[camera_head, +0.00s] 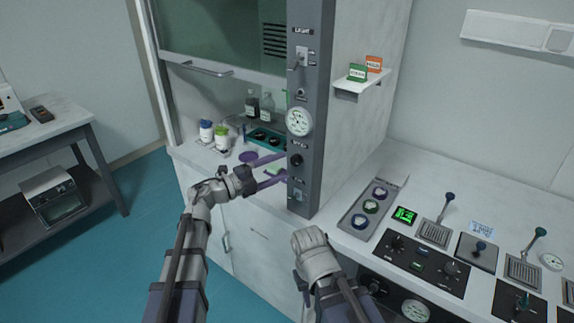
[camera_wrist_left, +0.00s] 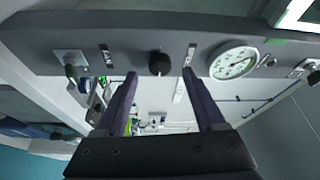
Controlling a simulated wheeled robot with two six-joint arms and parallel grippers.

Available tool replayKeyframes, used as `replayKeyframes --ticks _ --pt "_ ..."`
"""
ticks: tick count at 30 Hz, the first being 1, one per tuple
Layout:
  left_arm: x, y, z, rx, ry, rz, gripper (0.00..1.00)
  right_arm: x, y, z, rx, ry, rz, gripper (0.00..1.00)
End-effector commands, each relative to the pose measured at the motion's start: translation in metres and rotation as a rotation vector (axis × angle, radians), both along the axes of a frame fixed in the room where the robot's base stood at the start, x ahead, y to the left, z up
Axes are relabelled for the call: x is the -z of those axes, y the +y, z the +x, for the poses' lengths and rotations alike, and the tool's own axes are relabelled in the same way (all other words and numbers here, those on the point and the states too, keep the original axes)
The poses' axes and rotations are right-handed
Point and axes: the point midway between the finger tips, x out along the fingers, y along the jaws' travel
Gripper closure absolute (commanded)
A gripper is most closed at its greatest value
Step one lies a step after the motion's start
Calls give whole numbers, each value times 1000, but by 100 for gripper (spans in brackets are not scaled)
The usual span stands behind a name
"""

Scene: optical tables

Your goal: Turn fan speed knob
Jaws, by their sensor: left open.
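The fan speed knob (camera_head: 296,160) is a small black knob on the grey vertical control panel (camera_head: 316,130) of the fume hood. In the left wrist view the black knob (camera_wrist_left: 159,63) sits upper centre, between the two purple fingertips in the picture. My left gripper (camera_head: 284,166) is open and empty, its fingers pointing at the panel, one higher and one lower in the head view. It also shows in the left wrist view (camera_wrist_left: 159,78). Contact with the knob cannot be told. Part of my right arm shows at lower centre, but its gripper fingers do not.
A round gauge (camera_head: 299,122) is above the knob and a toggle switch (camera_head: 298,196) below it. A light switch (camera_head: 298,60) is near the panel top. Bottles and a dark green rack (camera_head: 268,138) stand inside the hood. A bench with levers (camera_head: 443,205) lies right.

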Motion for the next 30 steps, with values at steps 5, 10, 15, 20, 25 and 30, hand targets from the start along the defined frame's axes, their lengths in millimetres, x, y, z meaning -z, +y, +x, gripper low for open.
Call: replayKeyframes --ticks 5,10,15,20,25,30 --pt "2 23 -15 -2 0 0 28 2 0 0 0 0 0 71" --pt "2 34 -21 0 0 0 28 2 0 0 0 0 0 71" --pt "2 36 -23 1 0 0 28 2 0 0 0 0 0 71" --pt "2 36 -22 1 0 0 28 2 0 0 0 0 0 71" --pt "-7 35 -12 -67 -4 -42 28 1 0 0 0 0 0 71" --pt "-30 46 20 -318 22 -194 28 -2 0 0 0 0 0 71"
